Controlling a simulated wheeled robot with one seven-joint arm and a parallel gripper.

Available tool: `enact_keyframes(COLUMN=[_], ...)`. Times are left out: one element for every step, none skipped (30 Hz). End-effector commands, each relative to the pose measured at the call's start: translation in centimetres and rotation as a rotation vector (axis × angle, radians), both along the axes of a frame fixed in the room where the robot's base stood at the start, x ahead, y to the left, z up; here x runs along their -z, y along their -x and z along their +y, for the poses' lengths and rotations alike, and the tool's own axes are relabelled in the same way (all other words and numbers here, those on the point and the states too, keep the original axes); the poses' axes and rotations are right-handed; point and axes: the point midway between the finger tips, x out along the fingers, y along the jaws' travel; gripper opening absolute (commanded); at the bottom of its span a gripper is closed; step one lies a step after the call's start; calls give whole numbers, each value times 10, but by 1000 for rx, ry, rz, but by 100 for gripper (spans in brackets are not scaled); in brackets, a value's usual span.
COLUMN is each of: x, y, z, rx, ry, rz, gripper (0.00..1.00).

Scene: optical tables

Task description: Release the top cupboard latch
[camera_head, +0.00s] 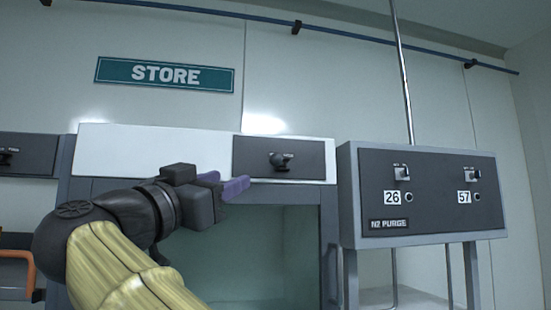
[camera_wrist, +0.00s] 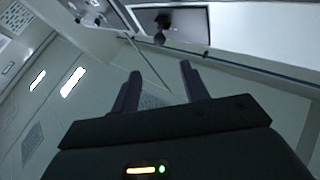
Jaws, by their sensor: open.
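The likely top cupboard latch is a dark knob (camera_head: 281,160) on a dark grey panel (camera_head: 310,165) at the upper right of the cupboard under the STORE sign. It also appears in the wrist view as a dark knob (camera_wrist: 162,24) on a panel at the top edge. Fine details of the latch are too small to tell. My gripper (camera_head: 232,186) has purple fingers and shows to the left of and below the knob in the head view. In the wrist view its fingers (camera_wrist: 159,80) are apart with nothing between them, and the knob appears beyond them.
The cupboard has a white top front (camera_head: 150,150) and a greenish front (camera_head: 270,250) below. An N2 PURGE box (camera_head: 425,195) with two switches stands close on the right. Another dark panel with a knob (camera_head: 5,157) is at far left, above an orange handle (camera_head: 30,268).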

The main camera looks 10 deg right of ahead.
Motion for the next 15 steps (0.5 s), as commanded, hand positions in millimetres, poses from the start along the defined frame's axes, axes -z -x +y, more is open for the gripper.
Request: enact_keyframes(x=[-3,-5,-7,-9,-11,-13,-16,-18,-21,-23,-25,-27,-30,-32,-34], y=[-2,-4,-7,-9,-12,-16,-19,-23,-28,-31,-34,-39,-43,-46,-51], z=[-3,-5,-8,-11,-14,-18,-21,-24,-30,-33,-36,-41,-45,-48,-53], rx=[2,2,2,3,3,3,4,4,5,5,3,4,4,4,3], ry=[0,0,0,0,0,1,1,1,1,0,0,1,2,1,2], rz=[0,0,0,0,0,-1,-1,-1,-1,0,0,-1,0,-1,0], gripper=[45,45,45,45,45,45,45,45,45,45,45,45,45,45,45])
